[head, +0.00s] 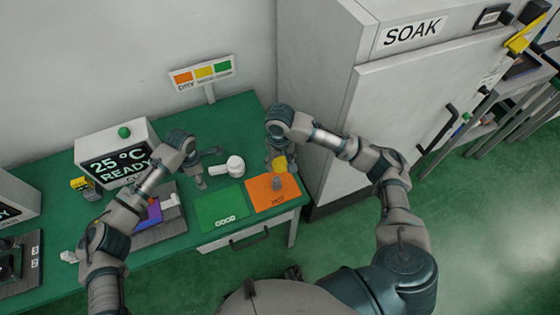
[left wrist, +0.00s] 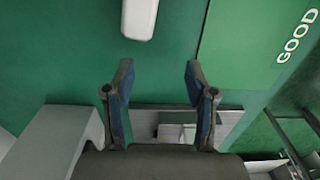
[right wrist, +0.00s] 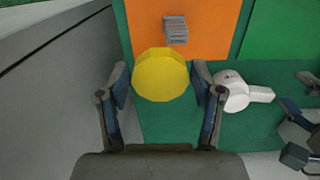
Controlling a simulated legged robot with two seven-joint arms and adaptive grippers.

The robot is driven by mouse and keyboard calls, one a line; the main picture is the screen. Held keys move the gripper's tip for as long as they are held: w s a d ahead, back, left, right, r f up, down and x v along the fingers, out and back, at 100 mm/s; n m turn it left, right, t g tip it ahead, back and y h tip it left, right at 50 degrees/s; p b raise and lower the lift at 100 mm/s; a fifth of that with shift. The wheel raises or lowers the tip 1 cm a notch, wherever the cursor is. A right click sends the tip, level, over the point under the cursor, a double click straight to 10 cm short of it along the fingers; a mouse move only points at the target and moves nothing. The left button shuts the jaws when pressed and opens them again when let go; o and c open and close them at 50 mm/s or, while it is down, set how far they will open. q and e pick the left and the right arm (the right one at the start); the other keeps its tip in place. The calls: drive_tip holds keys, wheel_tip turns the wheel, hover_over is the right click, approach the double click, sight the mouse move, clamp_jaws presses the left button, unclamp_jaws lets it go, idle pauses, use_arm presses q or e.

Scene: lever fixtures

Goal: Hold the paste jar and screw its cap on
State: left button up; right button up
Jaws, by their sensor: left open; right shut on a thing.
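The white jar (head: 235,164) with a stubby handle stands on the green bench; it also shows in the right wrist view (right wrist: 235,92). My left gripper (head: 212,168) is open at the handle's left. In the left wrist view, the white handle (left wrist: 139,18) lies ahead of the open fingers and is not between them. My right gripper (right wrist: 160,78) is shut on a yellow many-sided cap (right wrist: 161,76). The cap (head: 280,163) is held to the right of the jar, apart from it, near the far edge of the orange HOT mat (head: 262,202).
A grey ridged block (right wrist: 176,29) sits on the orange mat. The green GOOD mat (head: 218,203) is bare. A display box (head: 110,165) and a grey tray (head: 165,228) with a purple part stand at left. The SOAK cabinet (head: 335,130) rises close on the right.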

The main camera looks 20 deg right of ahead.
use_arm(q)
wheel_tip(320, 180, up, 10)
idle(0.3)
use_arm(e)
drive_tip(key=shift+r, duration=0.1)
wheel_tip(320, 180, up, 19)
drive_tip(key=p, duration=1.8)
use_arm(q)
wheel_tip(320, 180, down, 11)
drive_tip(key=b, duration=1.5)
drive_tip(key=shift+a+f, duration=0.15)
drive_tip(key=shift+f, duration=0.05)
use_arm(e)
wheel_tip(320, 180, down, 16)
drive_tip(key=shift+r, duration=0.1)
use_arm(q)
drive_tip(key=shift+r, duration=0.1)
clamp_jaws()
